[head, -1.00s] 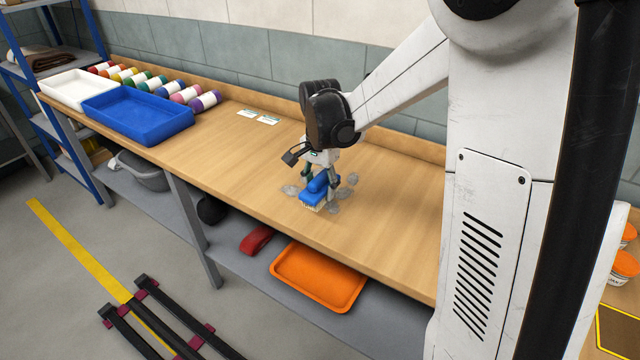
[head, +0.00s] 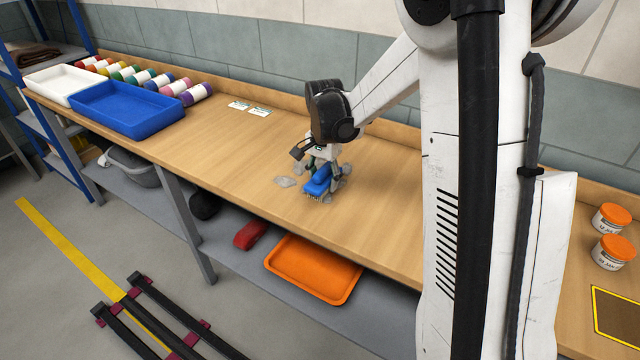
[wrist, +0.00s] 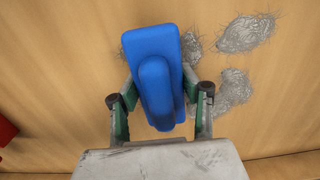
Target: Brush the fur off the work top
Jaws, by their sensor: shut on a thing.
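A blue brush (head: 317,183) with pale bristles is at the work top (head: 240,160). My gripper (wrist: 160,97) is shut on the brush (wrist: 150,50), one finger on each side of its raised handle. Grey fur clumps lie around the brush. One clump (head: 285,182) is to its left in the head view, and others (head: 345,170) are close on its right. The wrist view shows clumps (wrist: 245,33) at upper right and another (wrist: 232,90) beside the right finger. The bristles are hidden in the wrist view, so contact with the wood cannot be told.
A blue tray (head: 130,125), a white tray (head: 48,90) and a row of coloured rolls (head: 160,82) stand at the left. Two cards (head: 250,108) lie behind. Orange-lidded tubs (head: 612,220) stand at right. An orange tray (head: 313,268) is on the shelf below.

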